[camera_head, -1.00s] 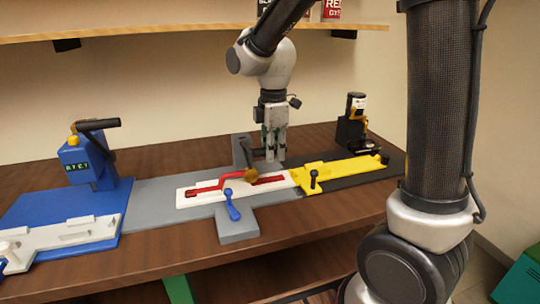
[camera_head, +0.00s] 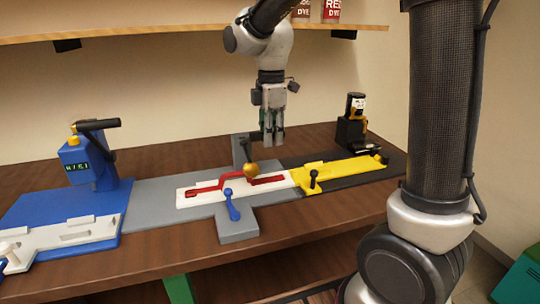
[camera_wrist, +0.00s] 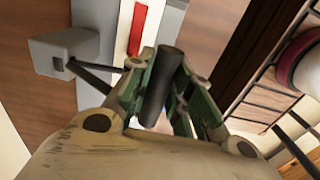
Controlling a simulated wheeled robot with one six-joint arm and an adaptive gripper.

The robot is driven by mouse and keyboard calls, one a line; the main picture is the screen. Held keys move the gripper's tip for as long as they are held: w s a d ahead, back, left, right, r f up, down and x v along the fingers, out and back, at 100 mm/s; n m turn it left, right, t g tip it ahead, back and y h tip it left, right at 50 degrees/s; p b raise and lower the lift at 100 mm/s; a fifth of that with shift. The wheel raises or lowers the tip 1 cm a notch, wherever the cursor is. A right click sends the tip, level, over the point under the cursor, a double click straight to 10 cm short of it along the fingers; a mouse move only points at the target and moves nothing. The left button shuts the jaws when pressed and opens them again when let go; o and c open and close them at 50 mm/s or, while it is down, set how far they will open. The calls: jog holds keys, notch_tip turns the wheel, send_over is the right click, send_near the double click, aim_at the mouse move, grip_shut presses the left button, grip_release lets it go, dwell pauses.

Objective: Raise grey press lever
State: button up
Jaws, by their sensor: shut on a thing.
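The grey press (camera_head: 241,150) stands at the middle back of the grey plate, with a dark lever arm and a brass-coloured knob (camera_head: 250,171) above the red part. My gripper (camera_head: 272,142) is over the bench just right of the press's post, pointing down. In the wrist view, my gripper's green-sided fingers are shut on the dark cylindrical handle of the press lever (camera_wrist: 160,84). A thin dark bar runs from the grey post (camera_wrist: 62,52) towards that handle. In the head view the fingers mostly hide the handle.
A red part (camera_head: 232,180) lies on a white strip (camera_head: 190,201). A blue lever (camera_head: 232,205) stands in front, and a yellow slide (camera_head: 335,169) with a black knob lies right. A blue station (camera_head: 88,165) is at left. A shelf (camera_head: 160,33) hangs above.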

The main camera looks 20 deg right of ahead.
jog(key=shift+o, duration=0.5)
jog(key=shift+w+r, duration=0.75)
jog(key=shift+r, duration=0.05)
jog(key=shift+w+r, duration=0.1)
jog(key=shift+r, duration=0.05)
jog(key=shift+c, duration=0.5)
jog(key=shift+w+r, duration=1.35)
jog(key=shift+r, duration=0.25)
jog(key=shift+o, duration=0.5)
jog(key=shift+r, duration=0.1)
jog(key=shift+o, duration=0.2)
jog(key=shift+w, duration=0.1)
jog(key=o, duration=0.7)
jog(key=shift+c, duration=0.2)
jog(key=shift+r, duration=2.9)
